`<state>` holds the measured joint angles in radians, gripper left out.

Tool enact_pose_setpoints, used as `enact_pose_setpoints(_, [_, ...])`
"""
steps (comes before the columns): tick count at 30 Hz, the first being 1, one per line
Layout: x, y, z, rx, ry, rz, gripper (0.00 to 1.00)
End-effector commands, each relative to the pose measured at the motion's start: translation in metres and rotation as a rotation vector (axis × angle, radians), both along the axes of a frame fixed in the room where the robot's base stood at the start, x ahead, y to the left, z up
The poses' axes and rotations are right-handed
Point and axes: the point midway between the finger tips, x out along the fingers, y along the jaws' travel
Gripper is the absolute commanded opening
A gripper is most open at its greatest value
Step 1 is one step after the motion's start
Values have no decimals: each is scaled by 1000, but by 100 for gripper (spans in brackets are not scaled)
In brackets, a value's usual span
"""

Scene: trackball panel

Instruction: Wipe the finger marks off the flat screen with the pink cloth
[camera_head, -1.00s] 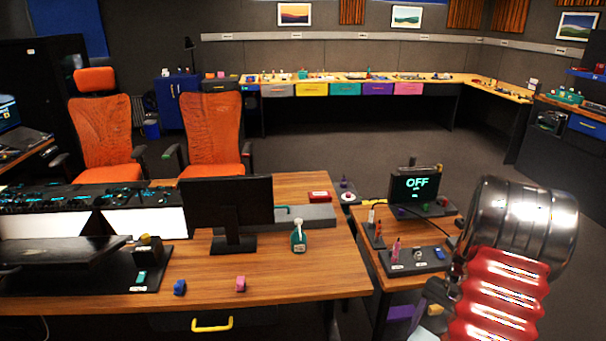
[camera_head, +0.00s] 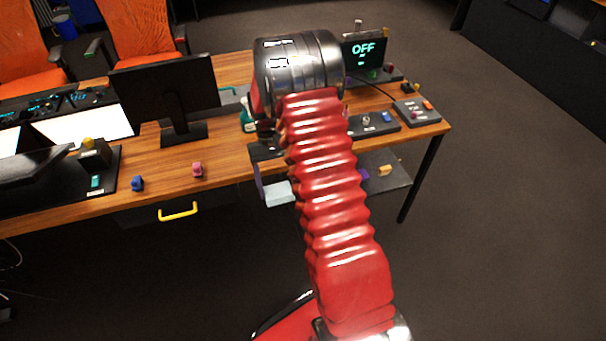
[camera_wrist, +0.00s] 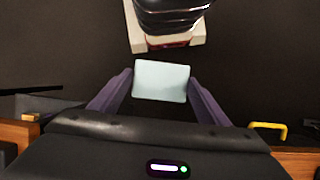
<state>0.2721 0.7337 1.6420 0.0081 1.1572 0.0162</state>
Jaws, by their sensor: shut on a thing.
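My gripper (camera_wrist: 161,84) points down, with its two purple fingers shut on a flat pale blue piece (camera_wrist: 162,78). The piece looks pale blue, not pink; I cannot tell whether it is a cloth. It also shows in the head view (camera_head: 279,193), in front of the desk edge and below the desk top. A dark flat screen (camera_head: 165,88) stands on the wooden desk, left of my arm; no finger marks can be made out. A smaller screen (camera_head: 363,49) reading OFF stands behind my arm. A small pink object (camera_head: 198,169) sits near the desk's front edge.
A blue object (camera_head: 137,184) sits near the desk's front edge, above a yellow drawer handle (camera_head: 178,211). A control box (camera_head: 418,112) lies at the right end. Floor in front is open.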

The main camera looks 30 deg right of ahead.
Motion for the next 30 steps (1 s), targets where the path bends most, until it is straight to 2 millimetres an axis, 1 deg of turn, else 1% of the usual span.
enact_pose_setpoints(1, [6, 19, -2, 0, 0, 43, 52])
enact_pose_setpoints(6, [18, 74, -9, 0, 2, 168, 52])
enact_pose_setpoints(9, [20, 103, -13, -1, 1, 228, 52])
enact_pose_setpoints(12, [21, 122, -15, 0, 1, 269, 52])
enact_pose_setpoints(15, [22, 132, -16, -1, 0, 289, 52])
enact_pose_setpoints(17, [22, 135, -17, 0, 0, 293, 52])
enact_pose_setpoints(30, [22, 135, -17, 0, 0, 294, 52])
